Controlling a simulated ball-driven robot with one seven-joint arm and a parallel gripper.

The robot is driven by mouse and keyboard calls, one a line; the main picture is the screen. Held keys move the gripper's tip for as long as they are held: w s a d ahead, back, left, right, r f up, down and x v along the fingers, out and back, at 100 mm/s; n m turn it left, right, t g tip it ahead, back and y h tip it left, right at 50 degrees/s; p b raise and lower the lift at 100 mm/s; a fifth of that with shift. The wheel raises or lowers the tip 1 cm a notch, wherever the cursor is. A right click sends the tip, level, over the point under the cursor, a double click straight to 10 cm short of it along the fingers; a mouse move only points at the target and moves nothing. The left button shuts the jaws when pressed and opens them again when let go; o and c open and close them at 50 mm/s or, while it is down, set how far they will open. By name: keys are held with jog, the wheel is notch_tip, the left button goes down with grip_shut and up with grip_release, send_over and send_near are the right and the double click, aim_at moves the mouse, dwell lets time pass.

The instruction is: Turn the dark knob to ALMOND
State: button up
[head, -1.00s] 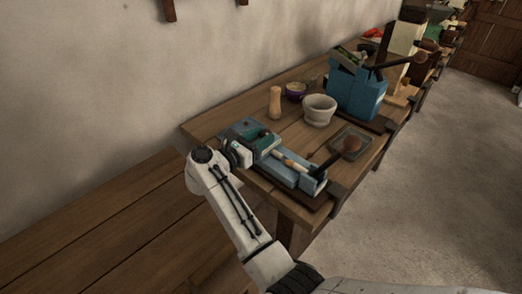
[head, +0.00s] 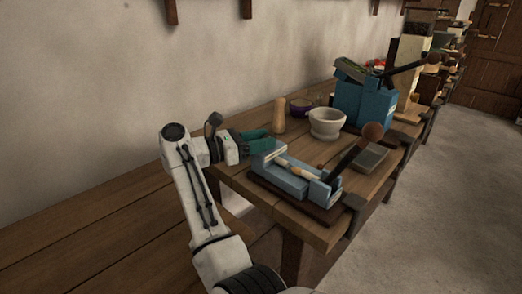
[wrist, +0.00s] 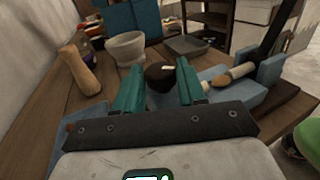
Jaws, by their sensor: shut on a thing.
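The dark knob (wrist: 160,78) stands between my two green fingers in the wrist view. A short pale mark shows at its top right. My gripper (wrist: 159,88) is shut on the knob. In the head view, my gripper (head: 258,138) is at the left end of the blue press (head: 292,182). The knob cannot be made out there, behind my fingers. I see no readable ALMOND label in either view.
The press has a black lever with a brown ball (head: 372,131). A wooden pestle (head: 279,116), a pale mortar (head: 326,123) and a grey tray (head: 370,157) stand behind it. A larger blue machine (head: 362,103) is farther back. Bare bench lies at left.

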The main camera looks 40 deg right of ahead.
jog(key=shift+r, duration=0.15)
dwell(0.4)
jog(key=o, duration=1)
jog(key=shift+o, duration=0.2)
jog(key=b+v, duration=0.1)
jog(key=v, duration=0.9)
jog(key=shift+w+a+b, duration=0.3)
jog(key=shift+w+b, duration=0.05)
jog(key=shift+b, duration=0.05)
